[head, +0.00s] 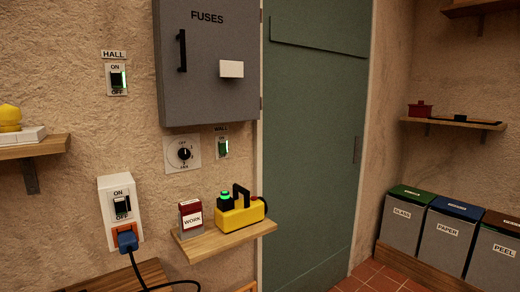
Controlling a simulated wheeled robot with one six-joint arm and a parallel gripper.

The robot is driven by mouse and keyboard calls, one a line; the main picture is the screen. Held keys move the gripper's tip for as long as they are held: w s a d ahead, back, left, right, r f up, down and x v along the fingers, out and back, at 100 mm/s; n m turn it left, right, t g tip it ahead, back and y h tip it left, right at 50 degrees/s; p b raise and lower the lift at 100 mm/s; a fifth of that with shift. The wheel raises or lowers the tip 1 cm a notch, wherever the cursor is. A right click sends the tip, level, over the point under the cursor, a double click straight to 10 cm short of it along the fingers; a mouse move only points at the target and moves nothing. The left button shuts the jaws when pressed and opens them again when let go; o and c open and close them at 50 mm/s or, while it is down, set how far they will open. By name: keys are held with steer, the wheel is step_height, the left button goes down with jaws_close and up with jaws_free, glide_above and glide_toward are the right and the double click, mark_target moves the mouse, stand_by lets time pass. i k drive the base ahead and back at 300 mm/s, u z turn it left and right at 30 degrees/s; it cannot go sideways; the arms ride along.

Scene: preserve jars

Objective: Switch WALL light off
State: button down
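Two labelled wall switches show in the head view. A small switch (222,148) sits just below the grey fuse box, under a small label (221,129) that looks like WALL but is hard to read. A green glow shows on it; its lever position is too small to tell. A similar switch (117,79) at the upper left has a label (114,55) reading HALL, with ON above, OFF below and a green light at its right side. My gripper is not in view.
The grey fuse box (205,100) overhangs a rotary dial (184,153). A socket switch (121,208) holds a blue plug with a cable. A small shelf (245,229) carries a WORK box and a yellow device with a green light. A green door (315,165) stands right; bins beyond.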

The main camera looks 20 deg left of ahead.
mark_target(222, 145)
steer(key=z, duration=0.1)
steer(key=i, duration=0.7)
steer(key=u, duration=0.75)
steer(key=i, duration=0.55)
steer(key=u, duration=0.7)
